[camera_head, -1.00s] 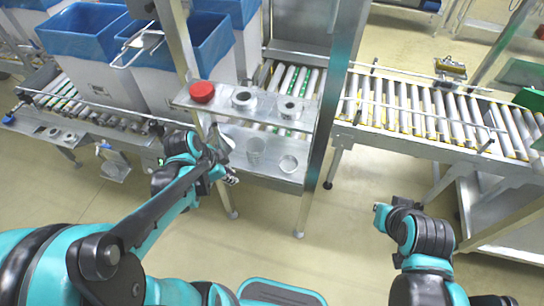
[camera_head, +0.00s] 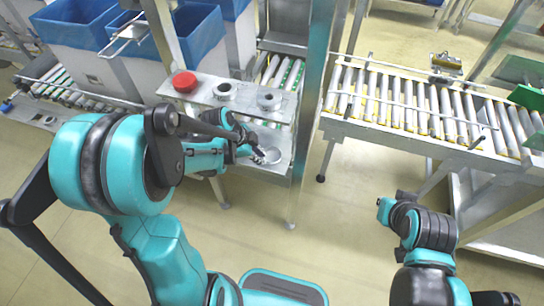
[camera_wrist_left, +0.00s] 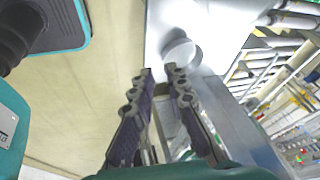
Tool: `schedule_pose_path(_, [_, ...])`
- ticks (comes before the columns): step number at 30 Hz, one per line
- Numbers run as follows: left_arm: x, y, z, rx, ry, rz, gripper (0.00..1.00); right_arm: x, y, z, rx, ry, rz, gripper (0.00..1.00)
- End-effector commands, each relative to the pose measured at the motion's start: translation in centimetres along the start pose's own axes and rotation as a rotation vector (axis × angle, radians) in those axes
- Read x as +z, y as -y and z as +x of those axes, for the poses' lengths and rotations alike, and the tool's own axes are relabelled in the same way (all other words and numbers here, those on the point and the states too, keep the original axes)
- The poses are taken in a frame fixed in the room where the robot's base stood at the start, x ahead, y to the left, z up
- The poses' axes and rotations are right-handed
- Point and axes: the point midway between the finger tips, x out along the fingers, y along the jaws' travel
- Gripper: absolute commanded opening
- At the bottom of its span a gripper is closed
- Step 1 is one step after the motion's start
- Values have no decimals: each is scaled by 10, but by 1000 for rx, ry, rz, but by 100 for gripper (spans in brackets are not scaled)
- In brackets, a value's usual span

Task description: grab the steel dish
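The steel dish (camera_head: 273,154) is a small round metal dish on the lower metal shelf (camera_head: 284,169) of the rack. It also shows in the left wrist view (camera_wrist_left: 183,50), just beyond the fingertips. My left gripper (camera_head: 261,157) is at the dish's left side in the head view. In the left wrist view its two dark fingers (camera_wrist_left: 159,76) are apart with nothing between the tips. I cannot tell whether a finger touches the dish. My right arm shows at the lower right of the head view, but its gripper is not visible.
The upper shelf (camera_head: 203,91) carries a red-topped item (camera_head: 184,81) and two round metal parts (camera_head: 224,90) (camera_head: 268,99). A rack post (camera_head: 312,95) stands right of the shelves. A roller conveyor (camera_head: 420,107) is further right. Blue-lined boxes (camera_head: 195,40) stand behind.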

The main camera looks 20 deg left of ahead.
Motion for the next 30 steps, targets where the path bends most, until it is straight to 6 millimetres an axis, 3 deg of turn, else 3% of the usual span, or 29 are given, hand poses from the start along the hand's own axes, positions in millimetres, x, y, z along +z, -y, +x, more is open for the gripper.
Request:
schedule_pose_path(4, [-12, 6, 6, 1, -1, 2, 14, 1, 0, 1, 0, 0, 0, 0])
schedule_pose_path(9, [-10, 5, 39, 1, 0, 0, 14, 8, 0, 11, 0, 0, 0, 0])
schedule_pose_path(13, [-10, 5, 53, 0, -1, 1, 14, 10, 0, 14, 0, 0, 0, 0])
schedule_pose_path(21, [-10, 5, 55, 0, 0, -1, 14, 10, 0, 14, 0, 0, 0, 0])
schedule_pose_path(24, [-10, 5, 55, 0, 0, -1, 0, 10, 0, 14, 0, 0, 0, 0])
schedule_pose_path(30, [-10, 5, 55, 0, 0, -1, 0, 10, 0, 14, 0, 0, 0, 0])
